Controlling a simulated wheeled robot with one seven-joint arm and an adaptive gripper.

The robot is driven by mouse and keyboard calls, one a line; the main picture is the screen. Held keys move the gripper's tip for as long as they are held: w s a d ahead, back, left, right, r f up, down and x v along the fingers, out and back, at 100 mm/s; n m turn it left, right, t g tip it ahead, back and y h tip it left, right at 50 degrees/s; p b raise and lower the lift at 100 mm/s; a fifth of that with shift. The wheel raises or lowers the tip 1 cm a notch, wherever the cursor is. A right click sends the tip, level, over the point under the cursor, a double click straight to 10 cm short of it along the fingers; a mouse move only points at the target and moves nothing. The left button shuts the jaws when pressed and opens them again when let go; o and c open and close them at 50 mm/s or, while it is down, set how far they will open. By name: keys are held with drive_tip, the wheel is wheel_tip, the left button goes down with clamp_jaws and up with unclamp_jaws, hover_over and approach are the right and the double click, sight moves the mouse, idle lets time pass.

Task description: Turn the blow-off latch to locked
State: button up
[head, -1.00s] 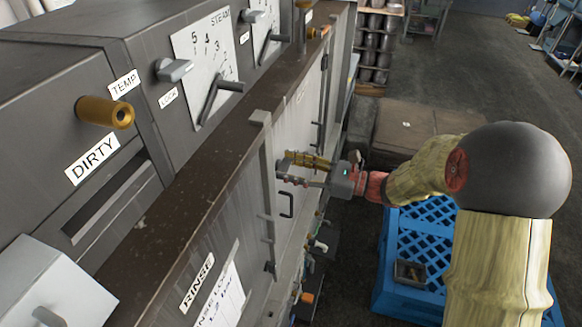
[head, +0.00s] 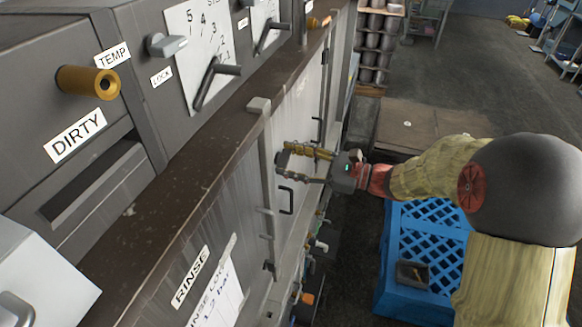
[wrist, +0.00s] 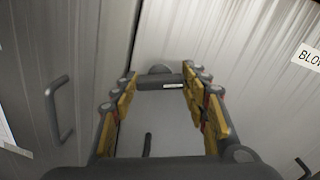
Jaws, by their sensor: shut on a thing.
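The blow-off latch (wrist: 160,83), a dark grey bar with a small white mark, sits on the pale metal panel in the wrist view. A rounded dark hub shows just beyond the bar. The bar lies roughly level in that picture. My gripper (wrist: 160,79) has its yellow-padded fingers on both ends of the bar and is shut on it. In the head view my gripper (head: 283,161) reaches to the machine's side panel, and its fingers largely hide the latch. The lock state cannot be read from these views.
A label starting "BLO" (wrist: 309,57) is on the panel to the right. A bar handle (wrist: 58,107) stands at the left of the wrist view. In the head view a blue crate (head: 388,270) stands below my arm. A brown ledge (head: 190,175) runs above the panel.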

drive_tip(key=n+b, duration=0.4)
drive_tip(key=b, duration=0.2)
drive_tip(key=n+b, duration=0.5)
drive_tip(key=b, duration=0.2)
drive_tip(key=n+b, duration=0.5)
drive_tip(key=b, duration=0.2)
drive_tip(key=shift+s+f, duration=0.15)
drive_tip(key=shift+f, duration=0.2)
drive_tip(key=shift+r+n+b, duration=0.1)
drive_tip(key=shift+n+b, duration=0.2)
drive_tip(key=shift+b, duration=0.1)
drive_tip(key=o, duration=0.9)
drive_tip(key=v, duration=1.2)
drive_tip(key=shift+r, duration=0.1)
